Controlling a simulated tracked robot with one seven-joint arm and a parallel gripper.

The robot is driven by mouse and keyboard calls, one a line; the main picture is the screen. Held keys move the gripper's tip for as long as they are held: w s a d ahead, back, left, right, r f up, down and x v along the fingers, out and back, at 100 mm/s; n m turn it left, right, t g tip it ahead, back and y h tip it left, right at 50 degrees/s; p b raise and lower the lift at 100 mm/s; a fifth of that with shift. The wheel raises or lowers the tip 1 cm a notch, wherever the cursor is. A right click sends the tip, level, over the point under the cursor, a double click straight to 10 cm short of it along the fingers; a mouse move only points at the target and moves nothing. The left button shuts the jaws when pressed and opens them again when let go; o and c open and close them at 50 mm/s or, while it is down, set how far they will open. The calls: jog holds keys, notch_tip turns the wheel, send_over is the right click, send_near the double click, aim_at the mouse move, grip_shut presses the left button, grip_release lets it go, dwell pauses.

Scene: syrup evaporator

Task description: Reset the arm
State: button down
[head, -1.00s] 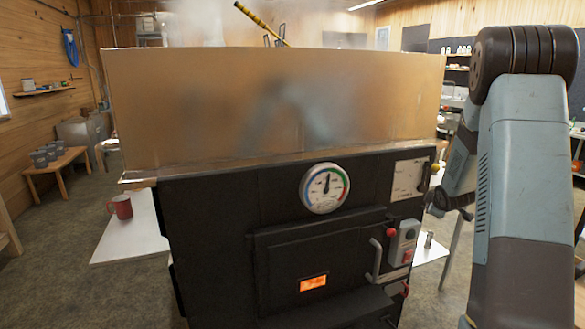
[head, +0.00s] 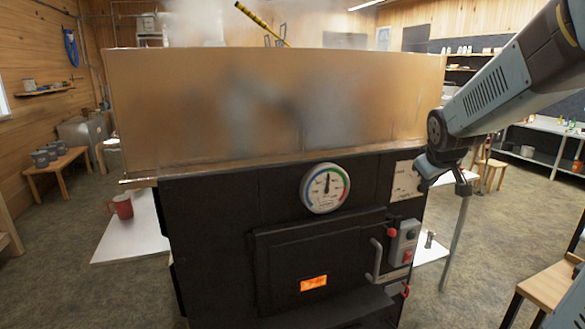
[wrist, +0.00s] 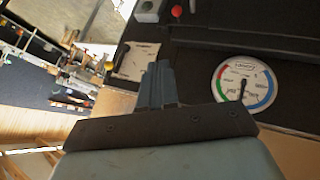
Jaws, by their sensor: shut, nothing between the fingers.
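My gripper (wrist: 160,70) shows in the wrist view with its dark fingers together and nothing between them. In the head view my arm comes in from the upper right and ends beside the right front of the evaporator (head: 230,215). The gripper is small and dark there, so its fingers are hard to make out. It is close to the white card (head: 405,181) on the evaporator's front. I cannot tell whether it touches anything. The round dial gauge (head: 325,188) is left of it and also shows at the right of the wrist view (wrist: 245,83).
The copper-coloured pan (head: 270,110) tops the evaporator. A switch box (head: 403,243) and door handle (head: 375,260) stick out in front. A red mug (head: 121,207) stands on the left white shelf (head: 130,240). A wooden stool (head: 548,287) is at lower right.

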jog(key=s+a+m+g+y, duration=0.1)
jog(key=s+a, duration=0.4)
jog(key=s, duration=0.6)
jog(key=s+a+r+m+g+y, duration=0.1)
jog(key=s+a+m, duration=0.2)
jog(key=s, duration=0.9)
jog(key=shift+a+r, duration=0.25)
jog(key=shift+a, duration=0.8)
jog(key=shift+d, duration=0.1)
